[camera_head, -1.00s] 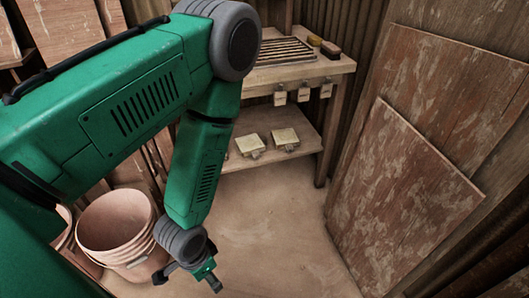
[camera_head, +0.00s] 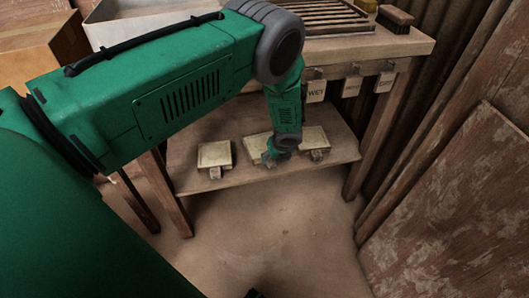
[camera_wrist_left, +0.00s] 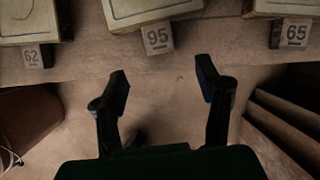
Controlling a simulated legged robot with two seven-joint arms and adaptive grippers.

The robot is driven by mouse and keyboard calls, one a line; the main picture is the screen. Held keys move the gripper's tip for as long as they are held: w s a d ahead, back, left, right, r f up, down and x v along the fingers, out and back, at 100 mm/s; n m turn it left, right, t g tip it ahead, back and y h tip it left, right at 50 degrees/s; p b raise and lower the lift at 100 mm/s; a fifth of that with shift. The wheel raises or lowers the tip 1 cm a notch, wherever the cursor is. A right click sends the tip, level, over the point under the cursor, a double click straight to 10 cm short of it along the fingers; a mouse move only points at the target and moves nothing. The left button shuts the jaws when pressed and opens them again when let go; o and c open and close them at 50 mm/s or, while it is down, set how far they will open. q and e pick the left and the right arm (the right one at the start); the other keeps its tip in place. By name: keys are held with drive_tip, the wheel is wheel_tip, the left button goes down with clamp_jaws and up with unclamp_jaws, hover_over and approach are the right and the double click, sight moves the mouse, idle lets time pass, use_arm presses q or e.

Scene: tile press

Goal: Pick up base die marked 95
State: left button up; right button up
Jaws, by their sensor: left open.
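The base die marked 95 (camera_wrist_left: 150,10) is a pale block with a number tag at its front, at the top middle of the left wrist view. In the head view the middle die (camera_head: 254,143) on the lower shelf is partly hidden by my left arm. My left gripper (camera_head: 273,157) is at the front of that die. In the wrist view its two fingers (camera_wrist_left: 163,80) are spread and empty, apart from the die, with the 95 tag ahead between them.
Die 62 (camera_wrist_left: 28,22) is to the left and die 65 (camera_wrist_left: 285,8) to the right, on the same lower shelf (camera_head: 190,178). The bench top (camera_head: 400,45) is above the shelf, with hanging tags including WET (camera_head: 316,91). The floor (camera_head: 270,235) in front is clear.

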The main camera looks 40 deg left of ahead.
sight(272, 163)
use_arm(q)
drive_tip(key=x, duration=0.3)
drive_tip(key=shift+a+b, duration=0.25)
drive_tip(key=shift+b, duration=0.15)
drive_tip(key=b+x, duration=0.3)
drive_tip(key=x, duration=0.1)
drive_tip(key=shift+d+f, duration=0.15)
drive_tip(key=shift+d, duration=0.25)
drive_tip(key=shift+w+a+f, duration=0.1)
drive_tip(key=shift+w+f, duration=0.05)
drive_tip(key=shift+f, duration=0.05)
drive_tip(key=shift+a, duration=0.25)
drive_tip(key=c, duration=1.3)
drive_tip(key=shift+d, duration=0.15)
clamp_jaws()
use_arm(e)
wheel_tip(272, 163, down, 4)
drive_tip(key=shift+a+f, duration=0.1)
drive_tip(key=shift+a, duration=0.05)
